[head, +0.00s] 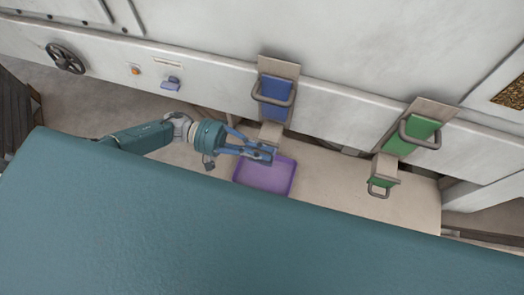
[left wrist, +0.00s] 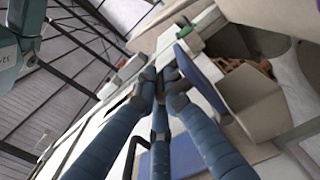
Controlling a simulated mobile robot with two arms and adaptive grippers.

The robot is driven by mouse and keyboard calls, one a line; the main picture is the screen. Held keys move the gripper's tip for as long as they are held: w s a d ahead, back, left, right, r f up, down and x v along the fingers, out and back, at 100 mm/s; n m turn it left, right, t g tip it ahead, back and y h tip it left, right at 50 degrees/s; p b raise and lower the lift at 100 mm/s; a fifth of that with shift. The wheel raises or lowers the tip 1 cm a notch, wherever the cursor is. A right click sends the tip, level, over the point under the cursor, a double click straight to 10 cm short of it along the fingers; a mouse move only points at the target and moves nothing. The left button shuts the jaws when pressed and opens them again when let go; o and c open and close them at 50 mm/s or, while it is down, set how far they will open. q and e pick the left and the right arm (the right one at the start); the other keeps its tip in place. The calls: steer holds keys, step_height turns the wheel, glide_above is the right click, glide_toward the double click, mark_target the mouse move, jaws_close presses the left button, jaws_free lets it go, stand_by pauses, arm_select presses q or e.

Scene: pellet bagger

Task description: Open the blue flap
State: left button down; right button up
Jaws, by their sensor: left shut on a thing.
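The blue flap (left wrist: 200,62) shows in the left wrist view as a blue plate at the lower end of a beige chute (left wrist: 248,95). It appears to stand out from the chute at an angle. In the head view the gripper covers most of it. My left gripper (head: 265,153) is at the chute's lower end, above a purple tray. In the left wrist view its fingers (left wrist: 162,82) are shut beside the blue plate, apparently on the flap's handle, which they mostly hide. My right gripper is not in view.
A blue panel with a handle (head: 275,92) is higher on the same chute. The purple tray (head: 290,180) lies below. To the right are a green panel (head: 423,128) and a lower green flap (head: 381,181). A handwheel (head: 66,58) is at left.

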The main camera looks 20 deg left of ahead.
arm_select(q)
steer(key=shift+w, duration=0.1)
stand_by(0.3)
steer(key=c, duration=2.1)
jaws_free()
steer(key=shift+d, duration=0.1)
steer(key=shift+a, duration=0.2)
steer(key=a, duration=1.1)
steer(key=shift+w+a, duration=0.2)
steer(key=shift+a, duration=0.15)
